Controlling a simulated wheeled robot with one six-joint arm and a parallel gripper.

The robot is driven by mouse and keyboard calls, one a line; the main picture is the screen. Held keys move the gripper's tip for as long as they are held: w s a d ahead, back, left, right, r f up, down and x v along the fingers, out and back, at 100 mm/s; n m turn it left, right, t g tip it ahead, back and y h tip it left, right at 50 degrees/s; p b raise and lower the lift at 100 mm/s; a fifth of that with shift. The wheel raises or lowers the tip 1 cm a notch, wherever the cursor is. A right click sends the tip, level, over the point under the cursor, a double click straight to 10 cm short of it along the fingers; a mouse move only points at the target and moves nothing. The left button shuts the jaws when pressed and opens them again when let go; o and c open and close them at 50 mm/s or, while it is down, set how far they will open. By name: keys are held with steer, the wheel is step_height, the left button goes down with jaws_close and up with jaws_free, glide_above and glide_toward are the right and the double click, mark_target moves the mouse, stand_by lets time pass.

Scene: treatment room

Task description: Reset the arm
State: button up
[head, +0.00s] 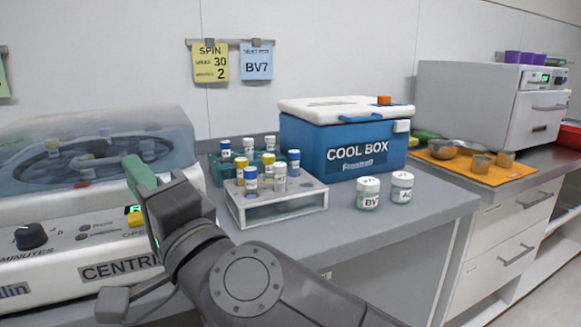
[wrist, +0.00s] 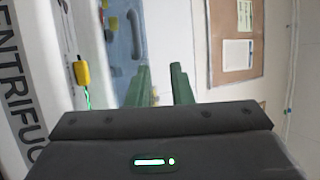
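My arm reaches up from the bottom of the head view, and my gripper (head: 138,172) is in front of the centrifuge (head: 60,262), near the right side of its clear lid. Only one green finger shows clearly there. In the wrist view my gripper (wrist: 160,82) has two green fingers with a gap between them and nothing held. The centrifuge's lettered front (wrist: 22,95) runs along the left of the wrist view. Whether a finger touches the lid cannot be told.
A white rack (head: 280,208) with capped vials stands right of my arm, a green rack (head: 222,172) behind it. A blue cool box (head: 340,150), two white-capped jars (head: 368,193) and an orange mat (head: 480,172) with bowls lie further right. The bench's front right is clear.

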mark_target(113, 144)
steer(key=b+x, duration=0.1)
steer(key=x, duration=0.2)
steer(key=b+x, duration=0.2)
steer(key=x, duration=0.2)
steer(key=shift+w+a+f, duration=0.15)
steer(key=shift+w, duration=0.05)
steer(key=shift+x, duration=0.85)
steer(key=shift+s, duration=0.1)
